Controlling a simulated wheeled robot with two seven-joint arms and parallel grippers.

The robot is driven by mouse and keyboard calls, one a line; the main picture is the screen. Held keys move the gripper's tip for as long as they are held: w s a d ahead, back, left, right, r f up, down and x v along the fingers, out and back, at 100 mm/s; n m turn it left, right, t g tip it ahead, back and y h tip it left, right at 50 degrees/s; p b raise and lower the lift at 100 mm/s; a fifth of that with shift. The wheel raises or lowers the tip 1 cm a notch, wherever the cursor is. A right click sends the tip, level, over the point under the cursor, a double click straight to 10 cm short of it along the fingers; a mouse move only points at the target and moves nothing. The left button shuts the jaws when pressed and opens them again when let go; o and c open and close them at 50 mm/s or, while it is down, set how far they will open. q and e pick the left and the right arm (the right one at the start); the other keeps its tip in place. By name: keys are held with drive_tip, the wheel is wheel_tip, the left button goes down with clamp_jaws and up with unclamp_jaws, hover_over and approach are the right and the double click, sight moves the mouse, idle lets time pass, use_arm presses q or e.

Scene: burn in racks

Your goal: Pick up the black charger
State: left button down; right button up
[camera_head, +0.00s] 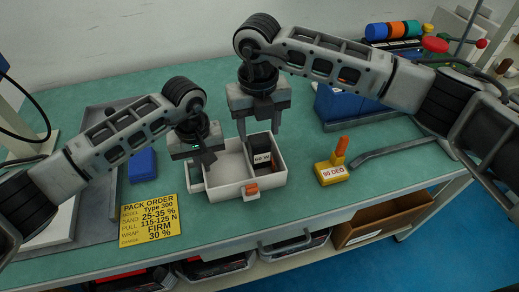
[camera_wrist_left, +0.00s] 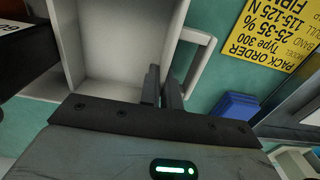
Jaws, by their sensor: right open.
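The black charger (camera_head: 262,146), with a white label, stands in the right compartment of the white two-compartment tray (camera_head: 224,195). It shows partly at the left edge of the left wrist view (camera_wrist_left: 25,55). My right gripper (camera_head: 259,130) is open above the charger, fingers pointing down, with nothing visible between them. My left gripper (camera_head: 207,162) is at the tray's left wall. In the left wrist view its fingers (camera_wrist_left: 163,88) are close together, one on each side of that wall, beside the tray's handle (camera_wrist_left: 207,50). The tray's left compartment is empty.
A yellow pack-order card (camera_head: 148,220) lies front left, with a small blue block (camera_head: 142,165) behind it. A yellow "90 DEG" block (camera_head: 331,173) and a dark bar (camera_head: 385,150) lie to the right.

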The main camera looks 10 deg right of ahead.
sight(260, 139)
wheel_tip(260, 139, down, 7)
drive_tip(key=shift+s+r, duration=0.15)
drive_tip(key=shift+r, duration=0.05)
drive_tip(key=c, duration=0.8)
